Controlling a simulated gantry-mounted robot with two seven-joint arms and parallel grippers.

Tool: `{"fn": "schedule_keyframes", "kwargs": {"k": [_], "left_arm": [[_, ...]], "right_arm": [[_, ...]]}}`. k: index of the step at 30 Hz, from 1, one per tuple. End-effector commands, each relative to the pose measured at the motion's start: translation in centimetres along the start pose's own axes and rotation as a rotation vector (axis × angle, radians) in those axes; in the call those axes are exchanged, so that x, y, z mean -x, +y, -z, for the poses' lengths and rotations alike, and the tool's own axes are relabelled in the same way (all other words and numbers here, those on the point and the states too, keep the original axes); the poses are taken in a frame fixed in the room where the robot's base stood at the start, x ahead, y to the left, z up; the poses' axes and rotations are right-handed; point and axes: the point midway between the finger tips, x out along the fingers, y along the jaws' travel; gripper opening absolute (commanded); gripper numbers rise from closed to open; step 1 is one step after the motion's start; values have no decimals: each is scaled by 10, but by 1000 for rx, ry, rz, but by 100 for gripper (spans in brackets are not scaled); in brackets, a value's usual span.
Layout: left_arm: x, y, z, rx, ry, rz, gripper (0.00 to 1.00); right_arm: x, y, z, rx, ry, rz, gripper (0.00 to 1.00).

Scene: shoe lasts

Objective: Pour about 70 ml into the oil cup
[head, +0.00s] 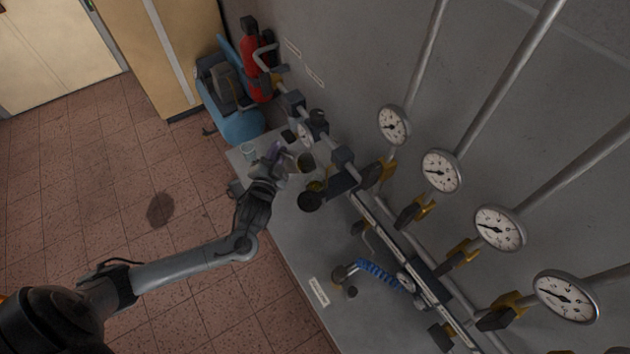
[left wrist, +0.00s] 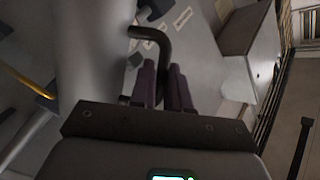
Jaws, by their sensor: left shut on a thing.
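My left gripper (head: 274,154) is over the far end of the grey bench. In the left wrist view its purple fingers (left wrist: 165,88) are shut on the dark curved handle of a grey vessel (left wrist: 92,45). The vessel shows only small and partly covered in the head view (head: 289,164). A small dark cup with a yellowish inside (head: 306,162) stands just right of the gripper; I cannot tell if it is the oil cup. No liquid stream can be made out. My right gripper is not in view.
A clear glass (head: 248,151) stands near the bench's (head: 285,250) far left corner. A pipe rail with valves and gauges (head: 441,171) runs along the wall. A blue coiled hose (head: 380,273) lies at the front. A blue compressor (head: 236,122) and red extinguisher (head: 255,60) stand beyond.

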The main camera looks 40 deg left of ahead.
Motion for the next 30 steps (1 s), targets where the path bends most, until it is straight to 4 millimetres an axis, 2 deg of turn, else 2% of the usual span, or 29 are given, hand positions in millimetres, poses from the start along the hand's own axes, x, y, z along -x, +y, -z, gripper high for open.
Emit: {"fn": "schedule_keyframes", "kwargs": {"k": [9, 27, 30], "left_arm": [[-2, -7, 2, 66, -26, -27, 0], [-24, 21, -69, 460, -178, -197, 0], [-28, 19, -74, 534, -207, -228, 0]], "right_arm": [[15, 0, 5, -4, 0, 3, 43], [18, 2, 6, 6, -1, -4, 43], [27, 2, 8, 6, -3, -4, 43]]}}
